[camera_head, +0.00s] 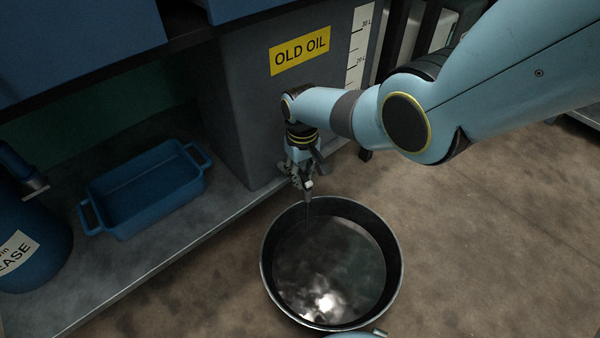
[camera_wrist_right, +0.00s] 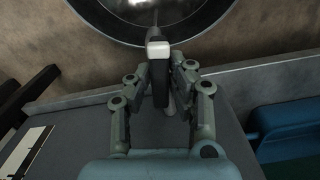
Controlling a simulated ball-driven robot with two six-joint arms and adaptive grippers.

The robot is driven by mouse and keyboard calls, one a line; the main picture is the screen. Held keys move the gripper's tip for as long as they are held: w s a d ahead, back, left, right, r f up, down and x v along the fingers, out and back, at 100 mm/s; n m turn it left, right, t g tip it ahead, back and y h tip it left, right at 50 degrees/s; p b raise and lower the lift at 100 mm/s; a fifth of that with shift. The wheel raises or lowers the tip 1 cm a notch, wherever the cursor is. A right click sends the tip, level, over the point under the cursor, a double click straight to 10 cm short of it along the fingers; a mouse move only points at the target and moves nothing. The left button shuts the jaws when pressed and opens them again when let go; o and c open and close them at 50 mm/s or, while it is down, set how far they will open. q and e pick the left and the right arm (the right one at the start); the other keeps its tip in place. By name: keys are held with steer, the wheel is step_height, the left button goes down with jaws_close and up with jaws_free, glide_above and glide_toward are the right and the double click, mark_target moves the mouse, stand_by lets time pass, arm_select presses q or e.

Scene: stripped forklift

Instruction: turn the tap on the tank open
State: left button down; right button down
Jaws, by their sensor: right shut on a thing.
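The grey tank (camera_head: 240,110) has a yellow OLD OIL label and stands on the bench. My right gripper (camera_head: 303,178) points down at the tank's lower front and mostly hides the tap in the head view. In the right wrist view, the tap's dark lever with a pale end (camera_wrist_right: 158,50) lies between the fingers of my right gripper (camera_wrist_right: 160,72), which are shut on it. A thin dark line shows below the tap and runs down toward the round pan (camera_head: 267,245). The pan holds dark, shiny liquid. My left gripper is not in view.
A blue tray (camera_head: 145,190) with handles lies on the bench shelf (camera_head: 235,200), left of the tank. A blue grease container (camera_head: 35,235) stands at the far left. The brown floor (camera_head: 480,240) right of the pan looks clear.

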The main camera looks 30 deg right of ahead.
mark_target(304, 173)
steer(key=shift+d+n, duration=0.15)
steer(key=shift+n, duration=0.45)
steer(key=shift+d+n, duration=0.1)
steer(key=shift+n, duration=0.4)
steer(key=c, duration=1.2)
jaws_free()
steer(key=shift+c, duration=0.2)
step_height(304, 173, up, 12)
steer(key=shift+f, duration=0.1)
